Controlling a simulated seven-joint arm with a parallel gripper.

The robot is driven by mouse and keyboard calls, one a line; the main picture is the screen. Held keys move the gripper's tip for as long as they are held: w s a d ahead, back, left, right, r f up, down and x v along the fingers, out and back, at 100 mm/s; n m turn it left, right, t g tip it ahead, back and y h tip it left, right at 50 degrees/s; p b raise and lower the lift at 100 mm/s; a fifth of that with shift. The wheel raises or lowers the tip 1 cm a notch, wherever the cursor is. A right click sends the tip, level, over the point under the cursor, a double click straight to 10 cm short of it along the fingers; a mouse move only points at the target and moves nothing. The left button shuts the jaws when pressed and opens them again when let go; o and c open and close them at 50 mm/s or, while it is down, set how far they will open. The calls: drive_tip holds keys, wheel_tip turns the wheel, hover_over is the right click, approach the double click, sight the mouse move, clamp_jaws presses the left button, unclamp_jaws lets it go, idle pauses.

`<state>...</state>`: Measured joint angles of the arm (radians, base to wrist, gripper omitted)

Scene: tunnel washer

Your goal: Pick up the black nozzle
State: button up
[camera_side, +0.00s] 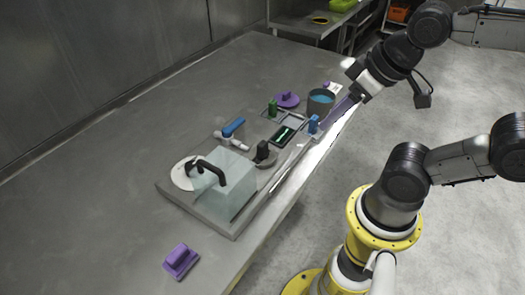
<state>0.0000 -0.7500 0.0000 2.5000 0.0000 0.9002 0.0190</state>
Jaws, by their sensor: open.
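A small upright black piece (262,151), which looks like the black nozzle, stands near the middle of the grey board (174,191), just right of a clear box. It is small in this view, so its exact shape is hard to tell. My gripper (328,121) is open, at the upper right end of the board, by the table's right edge. Its long purplish fingers point down and left, close to a small blue piece (313,125); I cannot tell whether they touch it. My gripper is well apart from the black piece.
The clear box (228,183) has a black curved handle (207,168). The table's left side is clear.

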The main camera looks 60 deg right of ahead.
wheel_tip(320, 180, up, 3)
drive_tip(key=w+m+g, duration=0.1)
drive_tip(key=w+m, duration=0.1)
drive_tip(key=m, duration=0.7)
drive_tip(key=m+g, duration=0.5)
drive_tip(key=m, duration=0.4)
hover_over(263, 143)
drive_tip(key=f, duration=0.9)
drive_tip(key=shift+a+f, duration=0.25)
drive_tip(key=shift+a, duration=0.15)
drive_tip(key=shift+d+f, duration=0.2)
drive_tip(key=shift+f, duration=1.15)
drive_tip(key=shift+d+f, duration=0.15)
drive_tip(key=shift+f, duration=1.15)
drive_tip(key=shift+c, duration=0.3)
